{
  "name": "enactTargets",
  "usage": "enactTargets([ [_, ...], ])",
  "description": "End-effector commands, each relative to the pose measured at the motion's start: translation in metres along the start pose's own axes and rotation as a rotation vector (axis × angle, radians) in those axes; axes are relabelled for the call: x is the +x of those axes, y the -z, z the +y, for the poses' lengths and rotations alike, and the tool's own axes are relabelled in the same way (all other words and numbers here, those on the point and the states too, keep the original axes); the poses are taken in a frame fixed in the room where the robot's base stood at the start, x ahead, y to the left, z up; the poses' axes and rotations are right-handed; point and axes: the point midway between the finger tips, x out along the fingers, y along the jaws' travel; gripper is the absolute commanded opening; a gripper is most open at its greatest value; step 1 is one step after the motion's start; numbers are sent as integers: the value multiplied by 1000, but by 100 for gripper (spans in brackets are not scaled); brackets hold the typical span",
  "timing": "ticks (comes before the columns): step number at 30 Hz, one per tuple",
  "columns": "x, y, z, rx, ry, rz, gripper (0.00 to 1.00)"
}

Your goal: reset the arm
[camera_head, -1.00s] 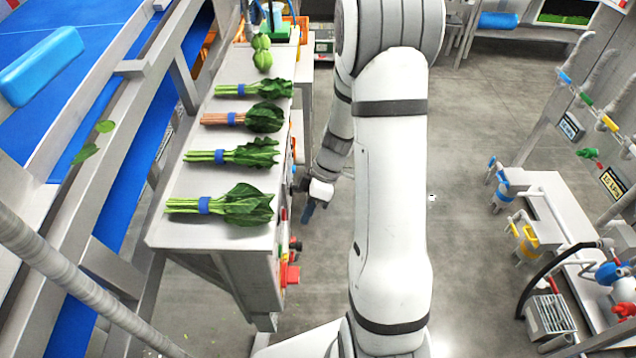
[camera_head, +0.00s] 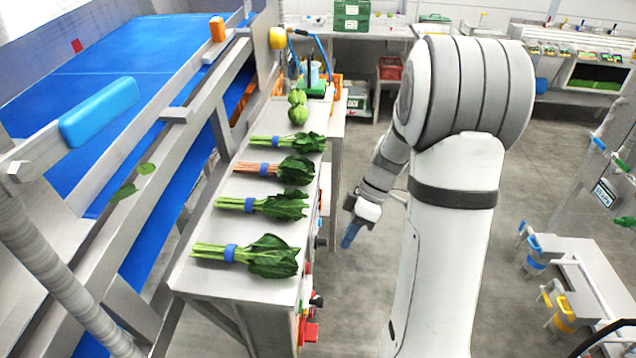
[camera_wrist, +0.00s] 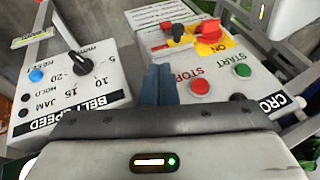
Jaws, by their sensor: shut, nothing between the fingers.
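My gripper (camera_head: 350,233) hangs beside the right edge of the metal bench in the head view, pointing down, with blue fingers together and nothing held. In the wrist view the shut blue fingers (camera_wrist: 158,86) point at control boxes. To their left is the belt speed panel (camera_wrist: 60,108) with a black dial (camera_wrist: 80,64), a blue reset button (camera_wrist: 36,75) and a jam lamp. To their right is a panel with a red stop button (camera_wrist: 200,85), a green start button (camera_wrist: 242,70) and a red switch on yellow (camera_wrist: 208,30). The fingers appear apart from the buttons, but the depth is hard to judge.
Several banded bunches of greens (camera_head: 262,205) lie on the bench (camera_head: 200,275). A blue conveyor belt (camera_head: 130,65) with a light blue block (camera_head: 98,112) runs along the left. A low table (camera_head: 590,275) stands at right. The floor between is clear.

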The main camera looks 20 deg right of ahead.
Motion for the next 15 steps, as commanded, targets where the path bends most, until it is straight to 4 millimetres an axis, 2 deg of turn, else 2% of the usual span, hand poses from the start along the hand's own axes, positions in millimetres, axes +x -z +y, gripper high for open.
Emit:
enactTargets([
  [4,-2,2,-3,12,-6,-7,0],
  [7,-8,8,-15,71,-32,-35,0],
  [15,-31,32,-82,431,-238,-131,0],
])
